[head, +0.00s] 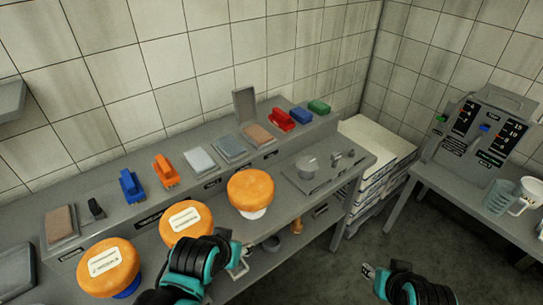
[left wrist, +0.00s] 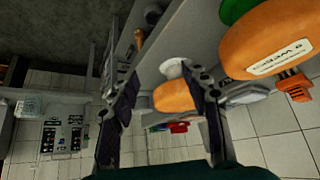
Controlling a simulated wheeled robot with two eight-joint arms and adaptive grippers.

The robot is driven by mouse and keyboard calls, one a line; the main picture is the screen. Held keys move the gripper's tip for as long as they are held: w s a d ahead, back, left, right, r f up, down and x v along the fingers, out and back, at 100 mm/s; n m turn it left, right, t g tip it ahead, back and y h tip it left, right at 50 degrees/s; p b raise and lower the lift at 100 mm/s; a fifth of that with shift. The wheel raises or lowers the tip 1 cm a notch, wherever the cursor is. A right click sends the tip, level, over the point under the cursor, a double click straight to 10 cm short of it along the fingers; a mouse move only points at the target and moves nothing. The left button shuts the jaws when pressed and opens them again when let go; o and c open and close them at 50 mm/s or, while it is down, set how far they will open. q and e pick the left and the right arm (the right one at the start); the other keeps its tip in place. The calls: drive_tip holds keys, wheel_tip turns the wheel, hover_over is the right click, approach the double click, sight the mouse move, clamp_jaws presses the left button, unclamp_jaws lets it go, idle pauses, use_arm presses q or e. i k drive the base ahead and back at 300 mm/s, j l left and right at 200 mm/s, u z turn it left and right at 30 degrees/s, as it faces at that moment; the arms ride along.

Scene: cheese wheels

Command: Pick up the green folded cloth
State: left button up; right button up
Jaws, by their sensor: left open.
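A small green item (head: 319,107) lies at the right end of the raised back shelf in the head view. It is the only green thing on that shelf, but it is too small to tell whether it is a folded cloth. I cannot make it out in the left wrist view. My left gripper (head: 238,262) is in front of the bench's front edge, well apart from the green item. In the left wrist view the left gripper (left wrist: 166,105) is open and empty, its fingers spread. My right gripper (head: 369,272) is over the floor at lower right; its jaw state is unclear.
Orange cheese wheels (head: 250,188) stand along the bench (head: 290,208). Red (head: 281,119) and blue (head: 302,116) items lie left of the green one. Grey and brown folded cloths and brushes line the shelf. A side table (head: 450,187) stands right; open floor lies between.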

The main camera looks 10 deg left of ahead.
sight(317, 106)
drive_tip(key=i+l, duration=0.5)
drive_tip(key=i, duration=0.15)
drive_tip(key=i+l, duration=0.5)
drive_tip(key=i, duration=0.15)
